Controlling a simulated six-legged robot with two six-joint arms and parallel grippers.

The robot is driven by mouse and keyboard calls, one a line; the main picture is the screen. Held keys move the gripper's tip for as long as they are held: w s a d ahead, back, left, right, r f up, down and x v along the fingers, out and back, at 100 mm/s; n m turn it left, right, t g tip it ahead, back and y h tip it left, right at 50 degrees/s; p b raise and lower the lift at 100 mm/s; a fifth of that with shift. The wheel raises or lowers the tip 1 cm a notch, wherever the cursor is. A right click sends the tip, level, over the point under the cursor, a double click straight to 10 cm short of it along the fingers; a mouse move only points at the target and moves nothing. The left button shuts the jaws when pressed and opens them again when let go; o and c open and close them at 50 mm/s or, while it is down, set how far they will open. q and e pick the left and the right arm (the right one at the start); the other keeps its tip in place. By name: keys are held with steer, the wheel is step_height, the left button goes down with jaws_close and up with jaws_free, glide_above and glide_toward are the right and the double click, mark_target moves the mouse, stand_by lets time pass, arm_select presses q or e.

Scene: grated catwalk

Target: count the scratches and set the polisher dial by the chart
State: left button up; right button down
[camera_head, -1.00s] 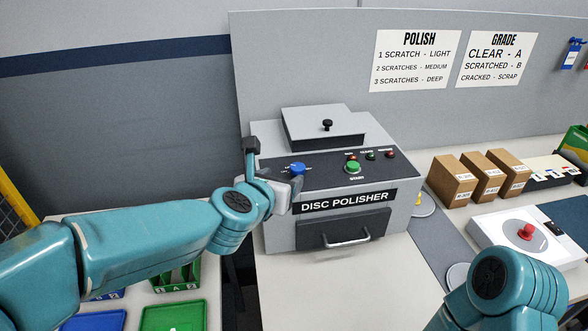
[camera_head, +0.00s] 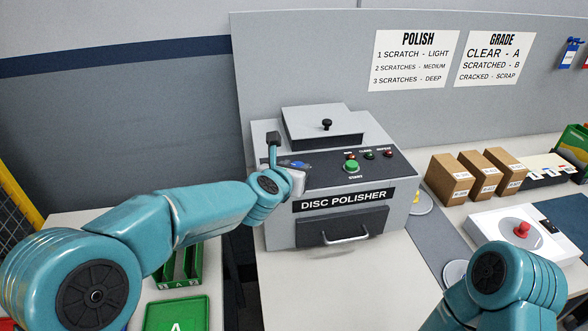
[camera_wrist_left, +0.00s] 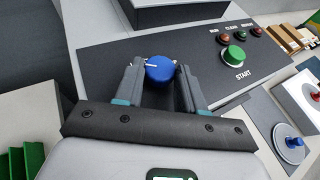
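The grey disc polisher (camera_head: 408,206) stands on the bench with its drawer closed. Its blue dial (camera_head: 296,164) is on the left of the dark panel, partly hidden by my left gripper (camera_head: 292,172). In the left wrist view, the dial (camera_wrist_left: 159,71) sits between the two fingers (camera_wrist_left: 161,76), with its white mark pointing left. The fingers appear parted around it; firm contact is not clear. The POLISH chart (camera_head: 411,60) reads 1 scratch light, 2 scratches medium, 3 scratches deep. My right gripper is out of view; only its arm shows. No scratches can be made out.
A green START button (camera_head: 351,166) and small lamps sit right of the dial. A GRADE chart (camera_head: 495,58), cardboard boxes (camera_head: 450,180) and a white unit with a red button (camera_head: 522,229) are to the right. A green tray (camera_head: 176,313) is at lower left.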

arm_select(q)
steer(key=shift+a+f+b, duration=0.1)
steer(key=shift+f+b, duration=0.05)
steer(key=shift+b, duration=0.55)
steer(key=m+h+b, duration=0.1)
steer(key=b, duration=0.1)
steer(key=m+g+h+b, duration=0.1)
steer(key=h+b, duration=0.1)
steer(key=shift+w+a+m, duration=0.2)
steer(key=shift+a+m, duration=0.1)
steer(key=shift+m, duration=0.1)
steer(key=shift+w+a+m+g+h+b, duration=0.1)
steer(key=shift+m+g+h+b, duration=0.35)
steer(key=shift+m+g+h, duration=0.3)
steer(key=shift+w+a+r+m+g+h+p, duration=0.15)
steer(key=shift+r+m+g+h+p, duration=0.25)
steer(key=shift+m+g+h+p, duration=0.5)
steer(key=shift+m+g+p, duration=0.35)
steer(key=shift+m+p, duration=0.2)
steer(key=shift+p, duration=0.15)
steer(key=shift+w+a+m+h+p, duration=0.1)
steer(key=shift+m+h+p, duration=0.2)
steer(key=shift+h+p, duration=0.15)
steer(key=shift+f+g, duration=0.1)
steer(key=shift+g, duration=0.2)
steer(key=o, duration=1)
